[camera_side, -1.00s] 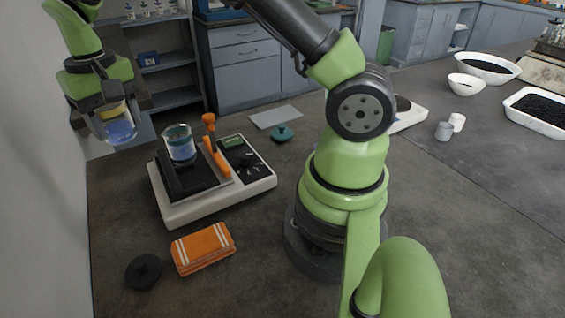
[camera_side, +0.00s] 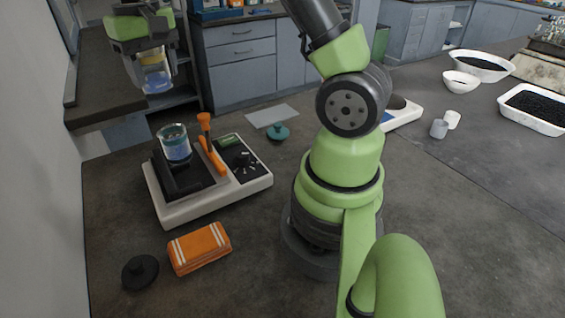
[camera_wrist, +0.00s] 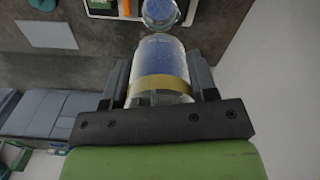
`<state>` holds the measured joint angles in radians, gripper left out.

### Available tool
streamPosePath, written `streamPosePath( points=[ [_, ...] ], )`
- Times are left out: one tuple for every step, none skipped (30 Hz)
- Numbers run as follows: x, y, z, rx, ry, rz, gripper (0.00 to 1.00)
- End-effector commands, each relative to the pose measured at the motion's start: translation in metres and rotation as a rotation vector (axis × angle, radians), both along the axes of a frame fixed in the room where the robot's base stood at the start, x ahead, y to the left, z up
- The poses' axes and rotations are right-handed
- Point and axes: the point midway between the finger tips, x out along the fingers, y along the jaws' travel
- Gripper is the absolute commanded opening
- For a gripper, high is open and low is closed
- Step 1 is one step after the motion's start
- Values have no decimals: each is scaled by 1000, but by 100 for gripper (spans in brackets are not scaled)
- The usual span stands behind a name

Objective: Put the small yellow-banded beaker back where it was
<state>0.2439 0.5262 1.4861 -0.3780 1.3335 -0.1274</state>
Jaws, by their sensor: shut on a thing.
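My gripper (camera_side: 151,72) is shut on the small yellow-banded beaker (camera_side: 156,79), held in the air at the upper left, above and behind the shaker. In the wrist view the beaker (camera_wrist: 160,62) sits between the two fingers, with its yellow band near the palm and bluish contents inside. The sieve shaker (camera_side: 205,195) is a white-based machine with a black platform, an orange clamp handle (camera_side: 211,148) and a dark control panel. The wrist view shows this beaker (camera_wrist: 161,12) beyond the held one.
An orange striped cloth (camera_side: 199,247) and a black round lid (camera_side: 140,271) lie in front of the shaker. A teal lid (camera_side: 278,132) and a grey sheet (camera_side: 272,115) lie behind it. White bowls and a tray (camera_side: 534,109) are at the far right.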

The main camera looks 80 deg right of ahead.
Motion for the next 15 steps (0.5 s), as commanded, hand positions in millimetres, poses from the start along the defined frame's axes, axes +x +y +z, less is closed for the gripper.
streamPosePath(
  points=[
    [-11,-13,1,0,0,-23,26],
    [-17,-21,2,0,0,-35,26],
    [-27,-31,2,1,-1,-51,26],
    [-36,-39,2,-1,-1,-65,26],
    [-45,-47,2,0,0,-79,26],
    [-58,-57,3,-1,-1,-99,26],
    [-68,-64,3,-1,-1,-112,26],
    [-79,-70,3,0,-2,-127,26],
    [-91,-77,2,0,-2,-142,26],
    [-100,-81,2,0,-3,-155,26],
    [-109,-84,2,0,-3,-165,26],
    [-119,-88,1,0,-3,-180,26],
    [-126,-91,1,-1,-4,-189,26],
    [-134,-93,1,-1,-4,-199,26],
    [-143,-95,0,0,-5,-212,26]
  ],
)
